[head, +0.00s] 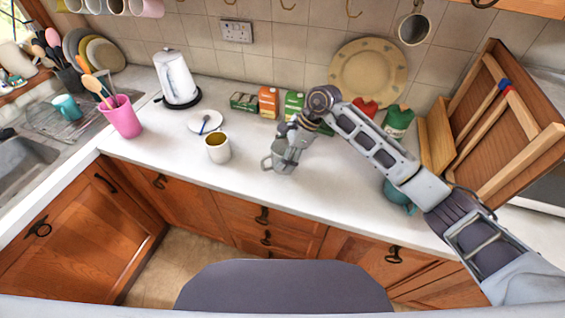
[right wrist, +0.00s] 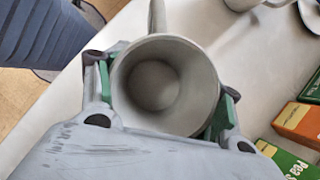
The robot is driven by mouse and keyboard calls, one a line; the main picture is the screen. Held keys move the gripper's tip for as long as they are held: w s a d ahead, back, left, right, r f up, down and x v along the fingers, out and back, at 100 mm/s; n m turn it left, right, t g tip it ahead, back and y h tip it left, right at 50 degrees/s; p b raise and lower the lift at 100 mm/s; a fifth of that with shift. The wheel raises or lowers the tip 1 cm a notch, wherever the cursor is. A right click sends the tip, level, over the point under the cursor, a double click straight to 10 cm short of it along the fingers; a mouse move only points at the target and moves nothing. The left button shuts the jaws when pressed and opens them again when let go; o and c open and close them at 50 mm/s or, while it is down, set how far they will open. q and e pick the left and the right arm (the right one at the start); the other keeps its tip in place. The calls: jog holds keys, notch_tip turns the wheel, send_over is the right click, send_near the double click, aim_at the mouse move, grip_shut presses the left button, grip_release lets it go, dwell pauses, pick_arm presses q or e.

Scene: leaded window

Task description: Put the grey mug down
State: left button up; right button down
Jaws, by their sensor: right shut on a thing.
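The grey mug (head: 281,161) is over the middle of the white counter, in my right gripper (head: 288,146). In the right wrist view the mug (right wrist: 165,88) is seen from above, empty, with its handle pointing away from the gripper. The fingers of my right gripper (right wrist: 165,100) are on both sides of the mug, shut on it. The mug looks upright and is close to the countertop; I cannot tell whether its base touches. My left gripper is not in view.
A white mug of drink (head: 218,147) stands left of the grey mug, near a saucer with a spoon (head: 206,122). Several cartons (head: 268,102) stand behind. A teal object (head: 399,196) is under my right arm. The counter (head: 245,185) in front of the mugs is clear.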

jog(key=shift+f+p, duration=0.4)
jog(key=shift+f, duration=1.45)
jog(key=shift+c, duration=1.2)
grip_release()
jog(key=shift+f, duration=0.1)
